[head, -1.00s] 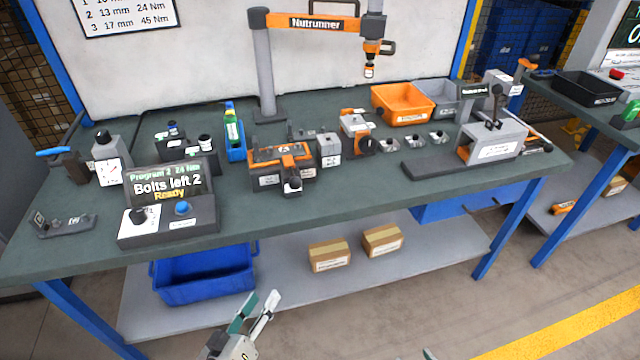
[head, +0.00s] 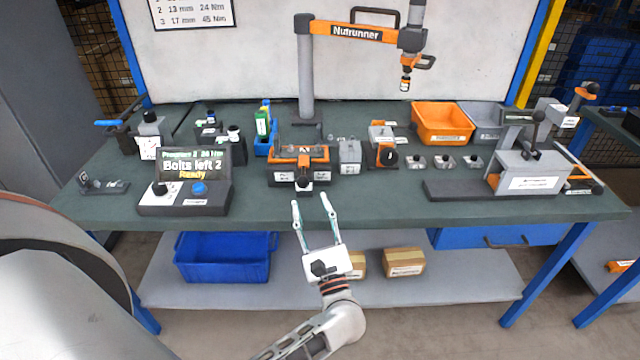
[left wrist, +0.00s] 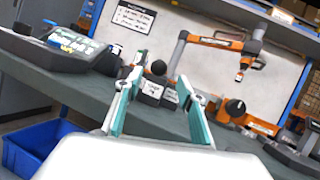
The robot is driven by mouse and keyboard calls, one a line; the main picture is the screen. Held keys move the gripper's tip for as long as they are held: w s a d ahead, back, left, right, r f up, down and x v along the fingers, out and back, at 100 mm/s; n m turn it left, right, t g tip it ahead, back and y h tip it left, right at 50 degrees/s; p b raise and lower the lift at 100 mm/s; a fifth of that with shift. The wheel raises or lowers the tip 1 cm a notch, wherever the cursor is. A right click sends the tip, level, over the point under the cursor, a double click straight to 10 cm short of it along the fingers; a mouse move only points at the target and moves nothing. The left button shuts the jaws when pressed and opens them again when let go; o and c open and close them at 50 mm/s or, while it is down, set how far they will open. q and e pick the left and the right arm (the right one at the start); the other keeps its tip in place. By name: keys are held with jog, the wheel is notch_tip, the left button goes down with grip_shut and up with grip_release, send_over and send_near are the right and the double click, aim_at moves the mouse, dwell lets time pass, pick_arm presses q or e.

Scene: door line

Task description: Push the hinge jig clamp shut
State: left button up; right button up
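The hinge jig (head: 286,177) is an orange and dark grey fixture with white labels at the middle of the bench's front part. Its clamp arm (head: 304,172) is orange and points toward me, with a black ball knob (head: 304,185) at its front end. My left gripper (head: 310,201) is open and empty, just in front of the bench edge, with its fingers pointing at the knob but apart from it. In the left wrist view the black knob (left wrist: 158,67) shows between the two spread fingers (left wrist: 160,82), beyond them. My right gripper is not in view.
A control box (head: 185,192) reading "Bolts left 2" stands left of the jig. A grey block (head: 349,155) and an orange-grey fixture (head: 382,147) stand to its right. The nutrunner (head: 405,85) hangs above. The bench edge (head: 400,215) runs below the jig.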

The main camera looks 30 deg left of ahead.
aim_at(303, 182)
pick_arm(q)
jog(key=p+x, duration=0.1)
jog(key=x, duration=0.6)
jog(key=shift+w+a+r, duration=0.15)
jog(key=shift+a, duration=0.1)
